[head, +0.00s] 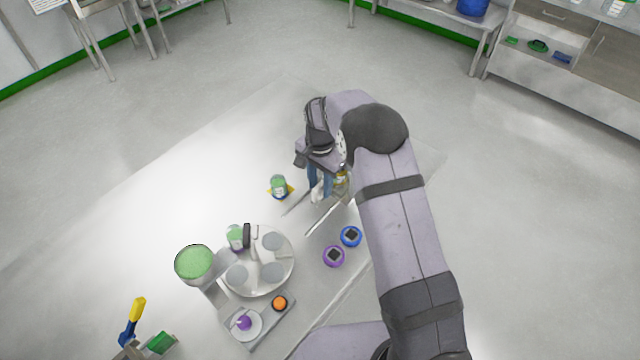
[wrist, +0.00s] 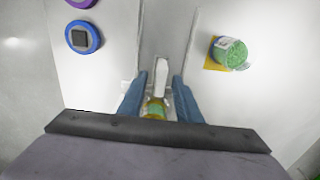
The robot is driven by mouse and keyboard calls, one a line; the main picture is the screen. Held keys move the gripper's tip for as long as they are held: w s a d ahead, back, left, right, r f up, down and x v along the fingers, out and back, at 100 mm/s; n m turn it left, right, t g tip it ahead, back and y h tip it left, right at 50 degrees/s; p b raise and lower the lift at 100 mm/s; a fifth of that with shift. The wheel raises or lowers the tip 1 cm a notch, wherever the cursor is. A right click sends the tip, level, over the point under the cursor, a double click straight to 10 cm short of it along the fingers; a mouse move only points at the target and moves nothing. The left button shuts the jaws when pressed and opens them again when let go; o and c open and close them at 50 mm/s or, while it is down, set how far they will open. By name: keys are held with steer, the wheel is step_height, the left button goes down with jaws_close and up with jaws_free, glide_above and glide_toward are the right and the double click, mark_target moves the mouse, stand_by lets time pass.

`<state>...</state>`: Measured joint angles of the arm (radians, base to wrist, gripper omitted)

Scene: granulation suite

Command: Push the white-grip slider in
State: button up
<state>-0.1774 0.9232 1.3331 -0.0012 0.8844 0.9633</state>
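The white grip (wrist: 162,76) of the slider stands between the two blue fingers of my gripper (wrist: 159,80) in the wrist view. Gaps show on both sides of the grip, so the fingers look open around it and apart from it. A small bottle or jar with amber and green colouring (wrist: 155,108) sits between the fingers, closer to the palm. In the head view my gripper (head: 320,195) points down at the table's far part, with the white grip (head: 316,188) partly hidden by a finger. How far the slider is out cannot be told.
A green-filled jar (head: 279,184) on a yellow pad stands left of my gripper. Blue (head: 351,236) and purple (head: 333,256) round devices lie nearer. A round turntable (head: 262,288), a green-topped container (head: 195,262) and a small tray (head: 262,325) stand front left.

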steer(key=shift+r+b, duration=1.1)
steer(key=shift+r, duration=2.55)
steer(key=shift+d, duration=0.1)
steer(key=shift+s+d+r, duration=0.15)
steer(key=shift+s, duration=0.15)
steer(key=s+d+n, duration=0.3)
steer(key=s, duration=0.6)
steer(key=s+d+n, duration=0.2)
steer(key=s+n, duration=0.1)
steer(key=s, duration=0.6)
steer(key=s+d+n, duration=0.3)
steer(key=s, duration=0.7)
steer(key=shift+d+r, duration=0.3)
steer(key=shift+r, duration=0.1)
